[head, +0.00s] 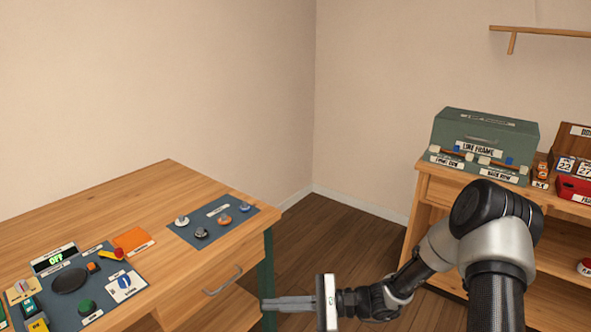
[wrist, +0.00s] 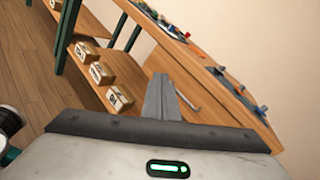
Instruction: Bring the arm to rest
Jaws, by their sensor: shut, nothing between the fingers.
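My arm reaches in from the lower right of the head view, bent at the elbow, with its forearm pointing left. My gripper (head: 268,304) is level and shut, with nothing between its fingers. It hangs in front of the wooden workbench's (head: 120,190) right front leg in the picture, below the tabletop. I cannot tell from the picture how far it is from that leg. In the wrist view the closed fingers (wrist: 160,82) point toward the bench's drawer front, which shows a handle (wrist: 190,103). The gripper touches nothing that I can see.
The bench holds a dark control panel (head: 112,300) and a mat with several small knobs (head: 240,238). Several labelled boxes (wrist: 85,50) sit on its lower shelf. A wooden shelf unit (head: 435,190) with a green box (head: 480,135) stands right, behind my arm. Dark floor (head: 325,235) is clear between.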

